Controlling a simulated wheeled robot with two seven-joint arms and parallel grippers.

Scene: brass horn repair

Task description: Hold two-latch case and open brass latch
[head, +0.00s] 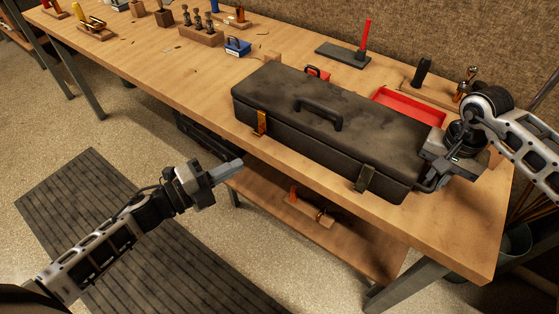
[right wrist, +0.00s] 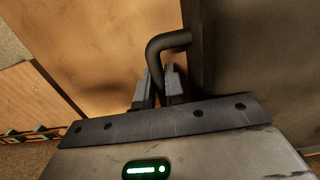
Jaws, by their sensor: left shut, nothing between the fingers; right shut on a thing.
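A long dark case (head: 330,120) lies closed on the wooden workbench, with a black handle (head: 318,115) on its lid. A brass latch (head: 262,122) is on the left of its front face, and a dark latch (head: 364,178) is on the right. My right gripper (head: 433,182) is at the case's right end. In the right wrist view its fingers (right wrist: 158,88) are shut on a dark bent side handle (right wrist: 165,45) beside the case wall (right wrist: 265,50). My left gripper (head: 238,164) is shut and empty, in front of the bench edge, below and left of the brass latch.
The workbench (head: 460,225) has bare wood at its front right. A red tray (head: 410,106) lies behind the case. A blue box (head: 238,46) and a block with tools (head: 200,33) stand to the left. A lower shelf (head: 290,215) is under the bench.

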